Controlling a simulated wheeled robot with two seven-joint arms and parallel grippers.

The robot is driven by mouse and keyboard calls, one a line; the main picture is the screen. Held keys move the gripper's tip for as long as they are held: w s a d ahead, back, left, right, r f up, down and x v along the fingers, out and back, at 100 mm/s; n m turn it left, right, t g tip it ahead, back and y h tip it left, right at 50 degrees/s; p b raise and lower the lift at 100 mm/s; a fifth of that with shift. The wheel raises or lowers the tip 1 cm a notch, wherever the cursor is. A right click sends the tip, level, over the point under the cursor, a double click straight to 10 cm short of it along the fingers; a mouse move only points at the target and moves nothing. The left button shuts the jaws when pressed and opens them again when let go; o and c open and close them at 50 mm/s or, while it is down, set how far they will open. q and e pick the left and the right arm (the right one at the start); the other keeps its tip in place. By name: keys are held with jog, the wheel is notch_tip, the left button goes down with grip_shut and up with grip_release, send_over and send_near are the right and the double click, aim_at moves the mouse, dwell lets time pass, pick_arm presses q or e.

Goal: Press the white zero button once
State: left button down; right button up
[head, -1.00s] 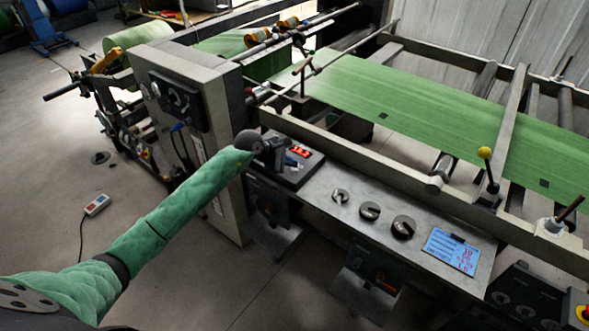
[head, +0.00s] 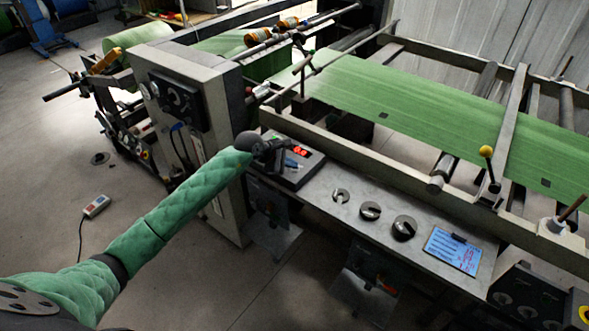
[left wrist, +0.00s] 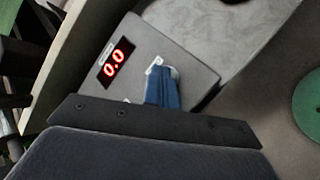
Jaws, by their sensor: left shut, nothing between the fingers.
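A dark box with a red lit display (head: 300,151) sits on the machine's metal ledge. In the left wrist view the display (left wrist: 115,62) reads 0.0. My left gripper (head: 292,163) is over the box, shut and empty. Its blue fingertips (left wrist: 163,85) show in the left wrist view, reaching down to the box face right of the display. A white patch, seemingly the white zero button (left wrist: 154,64), shows at the fingertips, partly hidden by them. I cannot tell whether they touch it. My right gripper is not in view.
A grey machine cabinet (head: 220,110) stands left of the box. Green web (head: 440,115) runs behind a metal rail.

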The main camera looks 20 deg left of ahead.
aim_at(291, 170)
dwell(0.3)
pick_arm(q)
jog(key=shift+r, duration=0.8)
jog(key=shift+r+p, duration=0.5)
jog(key=shift+r, duration=2)
